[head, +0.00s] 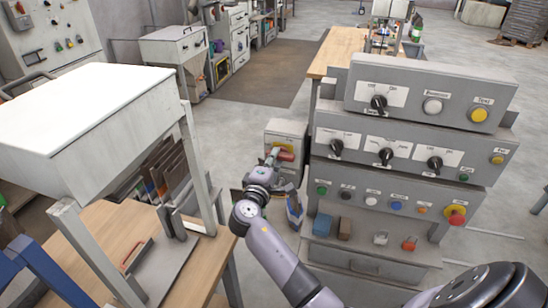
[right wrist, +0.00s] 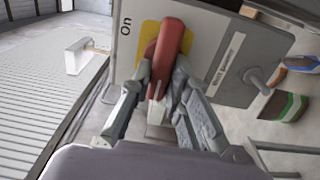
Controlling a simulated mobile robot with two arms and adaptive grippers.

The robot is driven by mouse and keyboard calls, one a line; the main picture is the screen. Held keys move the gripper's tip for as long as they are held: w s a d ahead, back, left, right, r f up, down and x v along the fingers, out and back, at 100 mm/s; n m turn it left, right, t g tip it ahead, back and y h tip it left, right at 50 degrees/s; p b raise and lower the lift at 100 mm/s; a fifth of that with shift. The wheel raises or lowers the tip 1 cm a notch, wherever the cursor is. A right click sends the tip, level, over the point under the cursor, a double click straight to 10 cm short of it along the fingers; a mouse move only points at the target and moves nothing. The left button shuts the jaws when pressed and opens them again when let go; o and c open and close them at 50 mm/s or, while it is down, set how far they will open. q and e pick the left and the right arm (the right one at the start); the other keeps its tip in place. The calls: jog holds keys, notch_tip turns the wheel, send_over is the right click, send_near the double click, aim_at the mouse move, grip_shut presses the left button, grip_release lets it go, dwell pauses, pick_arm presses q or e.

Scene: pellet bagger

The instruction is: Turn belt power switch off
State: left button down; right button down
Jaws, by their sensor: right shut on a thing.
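The belt power switch is a grey box (head: 287,130) on the left side of the control panel, with a red handle (head: 286,155) over a yellow plate. In the right wrist view the red handle (right wrist: 172,45) stands nearly upright in the picture, slightly tilted. An "On" label shows to the left of the yellow plate (right wrist: 150,38). My right gripper (right wrist: 163,85) has its fingers on both sides of the handle's lower part and is shut on it. In the head view the right gripper (head: 272,163) partly covers the switch box. My left gripper is not in view.
The stepped control panel (head: 400,165) with knobs and buttons stands just right of my right arm. A grey cabinet on legs (head: 90,115) and a wooden table (head: 200,262) are at the left. Open floor (head: 240,125) lies behind the switch.

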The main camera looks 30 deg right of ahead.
dwell(0.5)
jog(key=c, duration=1.5)
grip_release()
jog(key=v, duration=1.1)
jog(key=shift+s+a, duration=0.3)
